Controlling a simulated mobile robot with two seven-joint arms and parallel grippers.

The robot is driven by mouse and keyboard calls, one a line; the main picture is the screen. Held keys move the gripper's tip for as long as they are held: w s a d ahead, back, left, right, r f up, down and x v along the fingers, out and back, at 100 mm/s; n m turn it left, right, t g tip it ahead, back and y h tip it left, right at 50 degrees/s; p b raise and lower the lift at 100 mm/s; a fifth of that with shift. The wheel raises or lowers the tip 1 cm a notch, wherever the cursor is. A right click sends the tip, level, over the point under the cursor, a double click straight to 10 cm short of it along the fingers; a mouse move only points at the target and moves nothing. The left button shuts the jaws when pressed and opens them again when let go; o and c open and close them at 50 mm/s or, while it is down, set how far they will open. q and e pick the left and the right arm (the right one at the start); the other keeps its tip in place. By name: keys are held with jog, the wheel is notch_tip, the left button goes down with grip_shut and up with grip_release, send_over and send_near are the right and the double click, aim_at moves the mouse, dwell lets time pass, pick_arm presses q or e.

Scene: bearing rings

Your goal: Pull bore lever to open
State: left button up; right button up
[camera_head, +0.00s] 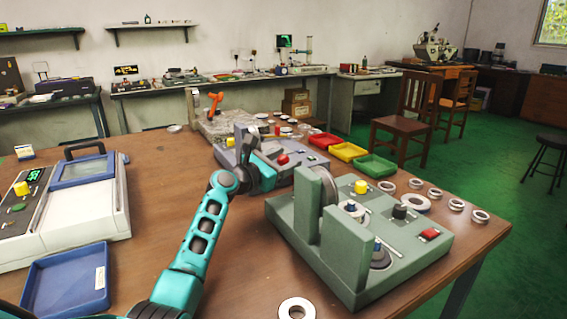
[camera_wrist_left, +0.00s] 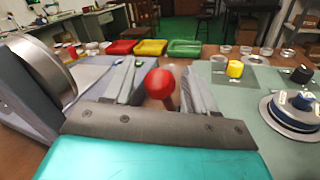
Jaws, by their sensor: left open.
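In the head view my left gripper (camera_head: 260,156) is over the front of the blue-grey machine (camera_head: 312,168), left of the green machine (camera_head: 285,217). My right gripper is out of view.
The green machine has upright posts, a metal disc (camera_head: 322,185) and knobs close to my left arm. Red, yellow and green trays (camera_head: 376,165) and several metal rings (camera_head: 415,203) lie behind. A blue tray (camera_head: 66,283) and a console (camera_head: 100,213) stand at left.

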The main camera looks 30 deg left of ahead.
pick_arm(q)
grip_shut()
dwell(0.4)
